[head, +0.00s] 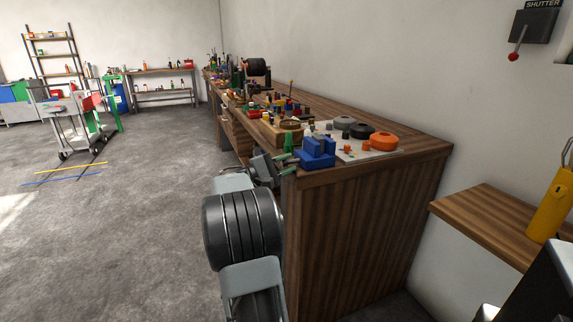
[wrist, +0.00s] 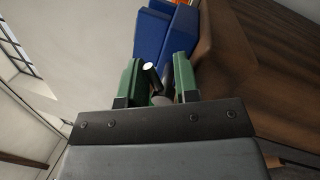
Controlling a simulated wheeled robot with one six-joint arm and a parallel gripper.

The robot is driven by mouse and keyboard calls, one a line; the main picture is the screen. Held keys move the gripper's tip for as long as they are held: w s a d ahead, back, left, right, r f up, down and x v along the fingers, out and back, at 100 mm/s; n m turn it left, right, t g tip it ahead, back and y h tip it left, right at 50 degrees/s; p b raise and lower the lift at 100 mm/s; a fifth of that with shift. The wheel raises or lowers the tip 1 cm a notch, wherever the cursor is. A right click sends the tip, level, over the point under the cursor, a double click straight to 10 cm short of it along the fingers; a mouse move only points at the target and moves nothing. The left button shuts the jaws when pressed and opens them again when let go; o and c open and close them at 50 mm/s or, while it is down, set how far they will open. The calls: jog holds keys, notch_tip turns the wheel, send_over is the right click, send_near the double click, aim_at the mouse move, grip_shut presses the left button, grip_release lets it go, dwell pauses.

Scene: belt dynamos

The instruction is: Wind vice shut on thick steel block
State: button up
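The blue vice (head: 316,160) stands at the near end corner of the long wooden workbench. Its blue body also fills the top middle of the wrist view (wrist: 153,38). My gripper (head: 285,158) is at its left side, with green fingers that point toward the vice. In the wrist view the two green fingers (wrist: 158,80) are apart, with a dark rod with a pale end (wrist: 151,72) and a grey rounded part between them. They look like the vice's handle and screw. I cannot tell whether the fingers press on them. I cannot make out the steel block.
On the bench (head: 420,152), right of the vice, an orange round part (head: 384,141), a black one and a grey one lie on a pale sheet. Several small coloured parts crowd the bench further back. Open floor (head: 130,230) lies to the left.

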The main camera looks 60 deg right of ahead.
jog(key=p+v, duration=0.2)
jog(key=v, duration=1.1)
jog(key=shift+w+a, duration=0.2)
jog(key=shift+a, duration=0.15)
jog(key=shift+f, duration=0.1)
